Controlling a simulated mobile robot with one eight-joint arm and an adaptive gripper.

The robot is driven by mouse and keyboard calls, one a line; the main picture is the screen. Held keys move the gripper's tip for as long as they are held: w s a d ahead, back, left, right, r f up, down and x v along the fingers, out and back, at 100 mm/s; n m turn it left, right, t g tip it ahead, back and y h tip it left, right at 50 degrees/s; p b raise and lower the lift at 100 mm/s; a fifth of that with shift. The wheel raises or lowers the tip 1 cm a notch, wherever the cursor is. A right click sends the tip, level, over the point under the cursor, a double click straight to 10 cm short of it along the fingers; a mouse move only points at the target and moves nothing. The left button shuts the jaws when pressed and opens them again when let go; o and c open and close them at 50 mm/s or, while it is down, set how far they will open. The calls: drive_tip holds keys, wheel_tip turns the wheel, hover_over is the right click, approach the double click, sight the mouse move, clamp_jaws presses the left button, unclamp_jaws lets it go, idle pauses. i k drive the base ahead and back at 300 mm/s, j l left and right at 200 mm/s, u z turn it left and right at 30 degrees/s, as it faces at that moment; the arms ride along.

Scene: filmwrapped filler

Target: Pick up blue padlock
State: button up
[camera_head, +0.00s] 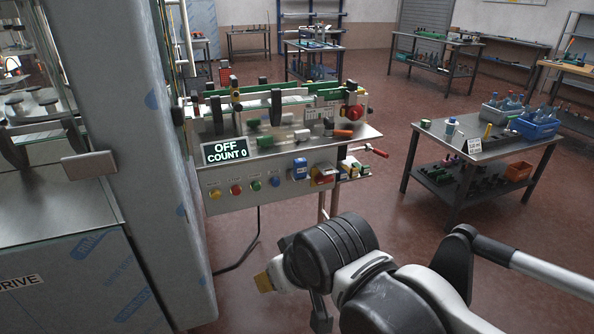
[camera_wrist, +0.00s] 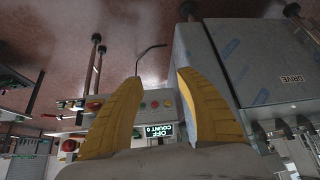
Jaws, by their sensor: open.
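A small blue block-like item (camera_head: 300,168) is on the right part of the machine's front panel. It may be the blue padlock, but it is too small to tell. Several small coloured items (camera_head: 352,168), some with blue, sit on a small ledge to its right. My gripper (camera_wrist: 159,76) is open and empty, with its two yellow fingers spread wide in the wrist view. In the head view a yellow fingertip of my gripper (camera_head: 263,283) shows below and in front of the panel, apart from it. No padlock can be made out in the wrist view.
The machine's control panel (camera_head: 230,196) carries coloured buttons and a display (camera_head: 225,151) reading OFF, COUNT 0. A film-wrapped cabinet (camera_head: 130,150) stands close on the left. Open floor lies between.

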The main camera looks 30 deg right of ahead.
sight(299, 165)
drive_tip(key=i+z, duration=0.4)
drive_tip(key=i, duration=0.8)
drive_tip(key=l, duration=0.05)
